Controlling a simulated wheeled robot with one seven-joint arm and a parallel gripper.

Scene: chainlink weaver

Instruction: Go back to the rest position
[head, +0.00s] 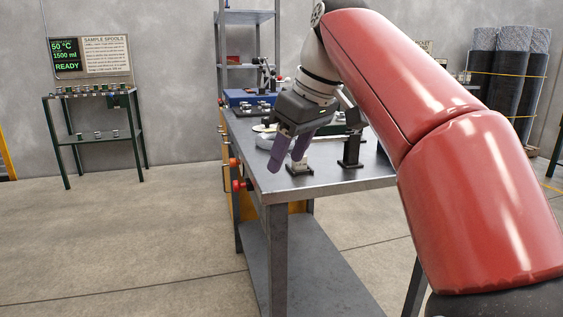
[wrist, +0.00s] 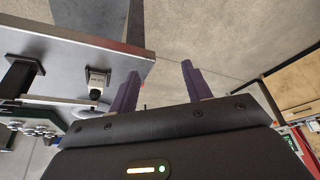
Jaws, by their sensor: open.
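My gripper (head: 287,160) has two purple fingers that are spread apart with nothing between them. In the head view it hangs over the near left corner of the grey metal workbench (head: 345,181), fingers pointing down. In the wrist view the gripper's fingers (wrist: 160,82) are apart over bare floor, just beyond the bench edge. A small block-like fixture (head: 299,165) stands on the bench close behind the fingers. It also shows in the wrist view (wrist: 97,80), left of the fingers. My red arm covers the right part of the bench in the head view.
A black stand (head: 350,150) is on the bench, right of the gripper. A blue-based device (head: 250,98) sits at the bench's far end. Red knobs (head: 238,185) stick out from its left side. A green-framed stand (head: 95,137) is by the wall. The floor at left is clear.

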